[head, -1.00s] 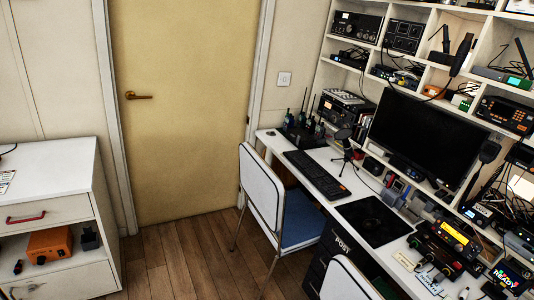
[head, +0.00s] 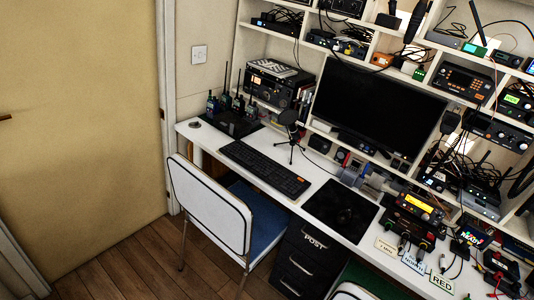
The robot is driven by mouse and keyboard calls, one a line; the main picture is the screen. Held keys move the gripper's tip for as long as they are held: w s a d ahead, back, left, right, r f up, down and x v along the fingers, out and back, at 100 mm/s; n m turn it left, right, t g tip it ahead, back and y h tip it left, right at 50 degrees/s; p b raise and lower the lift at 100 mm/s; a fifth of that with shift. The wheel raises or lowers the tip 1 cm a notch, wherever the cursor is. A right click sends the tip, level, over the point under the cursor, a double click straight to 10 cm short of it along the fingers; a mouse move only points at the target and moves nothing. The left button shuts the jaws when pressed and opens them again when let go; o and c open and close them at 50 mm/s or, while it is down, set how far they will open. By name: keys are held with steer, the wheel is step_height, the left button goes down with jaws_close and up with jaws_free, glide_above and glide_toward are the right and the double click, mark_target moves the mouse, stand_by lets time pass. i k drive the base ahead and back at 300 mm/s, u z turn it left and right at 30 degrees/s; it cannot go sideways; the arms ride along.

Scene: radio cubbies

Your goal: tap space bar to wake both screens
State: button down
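A black keyboard (head: 264,168) lies on the white desk, running diagonally from upper left to lower right. A few orange keys show at its right end. The space bar cannot be picked out at this size. A large black monitor (head: 380,105) stands behind the desk to the right of the keyboard, and its screen is dark. No second large monitor shows. My gripper is not in view, so its state and its distance from the keyboard are hidden.
A white-backed chair (head: 210,205) with a blue seat stands in front of the keyboard. A microphone on a tripod (head: 290,140) stands just behind the keyboard. A black mat (head: 341,210) lies to its right. Radios and cables crowd the desk's right end. Floor (head: 125,265) is free at lower left.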

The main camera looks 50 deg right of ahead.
mark_target(235, 156)
steer(key=z, duration=0.55)
steer(key=i, duration=0.95)
steer(key=z, duration=0.7)
steer(key=k, duration=0.75)
steer(key=z, duration=0.2)
steer(key=i, duration=0.85)
steer(key=u, duration=0.1)
